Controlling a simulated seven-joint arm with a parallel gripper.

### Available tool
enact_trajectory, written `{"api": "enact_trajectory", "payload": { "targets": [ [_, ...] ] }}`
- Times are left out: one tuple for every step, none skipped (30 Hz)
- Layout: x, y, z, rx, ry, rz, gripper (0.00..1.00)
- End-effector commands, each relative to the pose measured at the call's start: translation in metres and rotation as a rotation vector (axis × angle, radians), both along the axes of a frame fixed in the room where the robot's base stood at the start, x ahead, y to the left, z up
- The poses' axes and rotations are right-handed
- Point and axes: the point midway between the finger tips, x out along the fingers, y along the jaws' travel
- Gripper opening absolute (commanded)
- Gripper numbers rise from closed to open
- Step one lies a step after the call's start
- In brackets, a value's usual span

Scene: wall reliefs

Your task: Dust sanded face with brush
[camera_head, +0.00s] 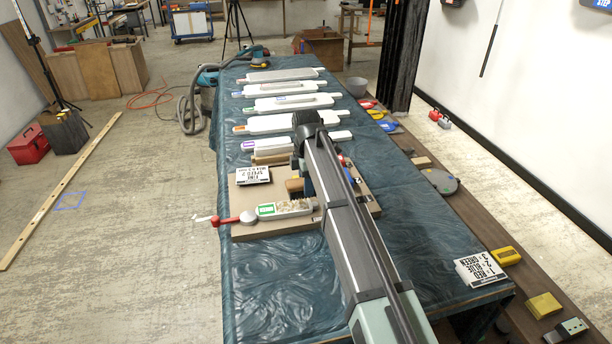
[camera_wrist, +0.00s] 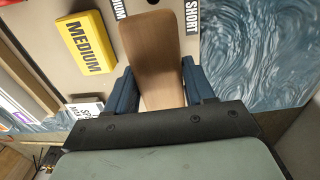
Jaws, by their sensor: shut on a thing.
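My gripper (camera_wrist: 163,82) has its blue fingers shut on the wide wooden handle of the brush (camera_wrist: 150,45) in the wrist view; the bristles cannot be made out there. In the head view my arm hides most of the gripper, and a small tan-brown piece (camera_head: 294,184) shows just left of it, over the tan board. The pale workpiece (camera_head: 268,210), with a green label and pale crumbs on its face, lies along the board's near edge, on the near side of the gripper. A red-handled clamp (camera_head: 235,219) is at its left end.
The tan board (camera_head: 252,232) lies on a table with a dark blue cover (camera_head: 270,290). A black-and-white sign (camera_head: 253,175) stands at its left. A yellow MEDIUM block (camera_wrist: 86,43) lies beside the brush. Several pale panels (camera_head: 285,104) lie farther back. The near cover is clear.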

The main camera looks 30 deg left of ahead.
Motion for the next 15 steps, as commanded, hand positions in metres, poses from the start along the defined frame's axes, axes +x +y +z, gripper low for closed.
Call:
{"api": "enact_trajectory", "payload": {
  "targets": [
    [0.0, 0.0, -0.005, -0.001, 0.001, 0.0, 0.29],
    [0.0, 0.0, -0.008, -0.001, 0.001, 0.0, 0.29],
    [0.0, -0.001, -0.012, -0.001, 0.001, 0.0, 0.29],
    [-0.001, -0.001, -0.014, -0.001, 0.001, 0.0, 0.29],
    [0.0, -0.001, -0.017, -0.001, 0.001, 0.0, 0.29],
    [0.0, 0.0, -0.02, -0.001, 0.001, 0.0, 0.29],
    [0.0, 0.0, -0.023, -0.001, 0.001, 0.0, 0.29],
    [0.0, 0.0, -0.026, -0.001, 0.001, 0.0, 0.29],
    [0.0, 0.0, -0.03, -0.001, 0.001, 0.0, 0.29],
    [0.0, 0.0, -0.032, -0.001, 0.001, 0.0, 0.29],
    [0.0, -0.001, -0.037, -0.001, 0.001, 0.0, 0.29],
    [-0.001, -0.001, -0.042, -0.001, 0.001, 0.0, 0.29],
    [-0.003, 0.002, -0.044, -0.001, 0.001, 0.001, 0.29],
    [-0.005, 0.005, -0.041, 0.0, 0.0, 0.002, 0.29],
    [-0.007, 0.008, -0.041, 0.0, 0.0, 0.002, 0.29]
  ]
}}
